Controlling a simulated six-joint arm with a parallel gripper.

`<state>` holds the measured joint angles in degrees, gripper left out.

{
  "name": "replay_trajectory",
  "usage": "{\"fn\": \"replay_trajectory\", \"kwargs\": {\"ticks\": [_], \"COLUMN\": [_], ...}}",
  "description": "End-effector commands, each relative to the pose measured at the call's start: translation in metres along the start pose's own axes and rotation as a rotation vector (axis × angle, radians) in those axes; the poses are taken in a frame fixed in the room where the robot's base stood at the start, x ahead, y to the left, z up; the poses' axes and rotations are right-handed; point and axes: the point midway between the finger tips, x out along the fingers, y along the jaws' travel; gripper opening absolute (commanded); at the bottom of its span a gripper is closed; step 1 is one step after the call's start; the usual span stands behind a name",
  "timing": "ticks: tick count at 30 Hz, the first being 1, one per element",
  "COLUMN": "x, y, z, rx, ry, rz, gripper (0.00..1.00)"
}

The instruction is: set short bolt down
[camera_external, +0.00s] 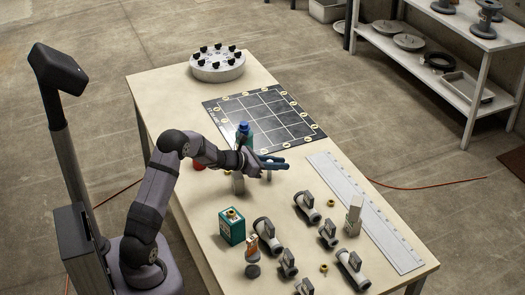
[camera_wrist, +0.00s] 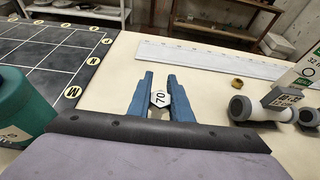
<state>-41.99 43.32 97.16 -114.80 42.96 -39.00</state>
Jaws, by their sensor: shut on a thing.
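The short bolt shows in the wrist view as a pale hexagonal head marked 70 (camera_wrist: 158,98). My gripper (camera_wrist: 159,92) has its two blue fingers closed on either side of it. In the outside view my gripper (camera_external: 274,162) is over the table, just in front of the black gridded mat (camera_external: 262,118). How far the bolt is above the tabletop is hard to tell.
A green bottle with a blue cap (camera_external: 244,130) stands close behind my wrist. A white ruler (camera_external: 365,212) lies to the right. Pipe fittings (camera_external: 267,233), a teal box (camera_external: 231,228) and a brass ring (camera_wrist: 238,82) are nearby. Bare tabletop surrounds the fingers.

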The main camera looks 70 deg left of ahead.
Motion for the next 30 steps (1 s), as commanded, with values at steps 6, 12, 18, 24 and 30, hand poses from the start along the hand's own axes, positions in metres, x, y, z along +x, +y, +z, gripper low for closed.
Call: {"fn": "replay_trajectory", "kwargs": {"ticks": [6,12,18,24,30], "x": [0.001,0.001,0.0,-0.018,-0.054], "y": [0.0,0.0,0.0,0.001,0.001], "z": [-0.002,-0.002,0.001,0.001,0.001], "rx": [0.0,0.0,0.0,0.0,0.0], "ry": [0.0,0.0,0.0,-0.001,-0.002], "rz": [0.0,0.0,0.0,0.002,0.004], "gripper": [0.37,0.37,0.37,0.37,0.37]}}
